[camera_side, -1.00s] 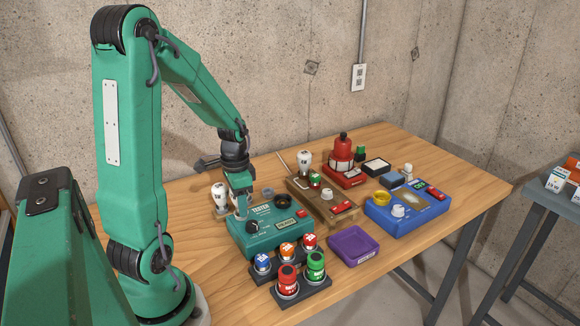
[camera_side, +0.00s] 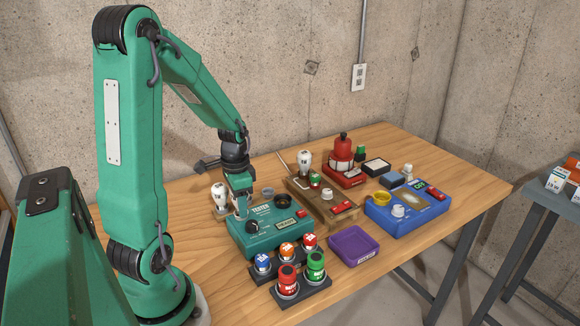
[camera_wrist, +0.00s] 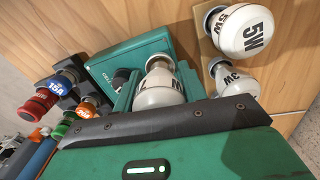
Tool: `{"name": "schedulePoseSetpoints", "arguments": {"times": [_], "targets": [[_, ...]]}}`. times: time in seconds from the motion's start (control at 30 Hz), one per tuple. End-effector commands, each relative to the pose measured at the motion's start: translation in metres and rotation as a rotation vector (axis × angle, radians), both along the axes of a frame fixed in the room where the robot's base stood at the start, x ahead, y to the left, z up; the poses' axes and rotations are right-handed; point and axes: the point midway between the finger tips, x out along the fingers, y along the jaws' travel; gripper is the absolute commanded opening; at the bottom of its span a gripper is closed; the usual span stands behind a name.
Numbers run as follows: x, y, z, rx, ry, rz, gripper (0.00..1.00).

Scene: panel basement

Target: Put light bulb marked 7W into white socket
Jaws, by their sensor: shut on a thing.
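My gripper (camera_side: 240,210) is low over the teal tester box (camera_side: 262,240) in the side view. In the wrist view it is shut on a white bulb (camera_wrist: 158,92), whose marking is mostly hidden, so I cannot read its wattage. Whether the bulb touches the box is unclear. A small white round fitting (camera_side: 327,194) sits on the brown wooden board, and another white round part (camera_side: 398,211) sits on the blue box. I cannot tell which is the white socket. The wrist view shows a bulb marked 5W (camera_wrist: 243,32) and one marked 3W (camera_wrist: 236,82) beside my gripper.
The teal box carries a grey ring (camera_side: 267,191) and a black ring (camera_side: 283,202). A purple tray (camera_side: 352,246), coloured cylinders (camera_side: 287,281) on black stands and a red device (camera_side: 341,155) stand around.

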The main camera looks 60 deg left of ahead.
Motion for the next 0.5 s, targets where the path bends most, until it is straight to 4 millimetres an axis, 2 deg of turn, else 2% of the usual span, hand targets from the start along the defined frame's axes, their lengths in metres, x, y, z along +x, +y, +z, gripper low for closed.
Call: {"name": "schedulePoseSetpoints", "arguments": {"times": [0.5], "targets": [[0.0001, 0.0001, -0.0074, 0.000, 0.000, 0.000, 0.19]]}}
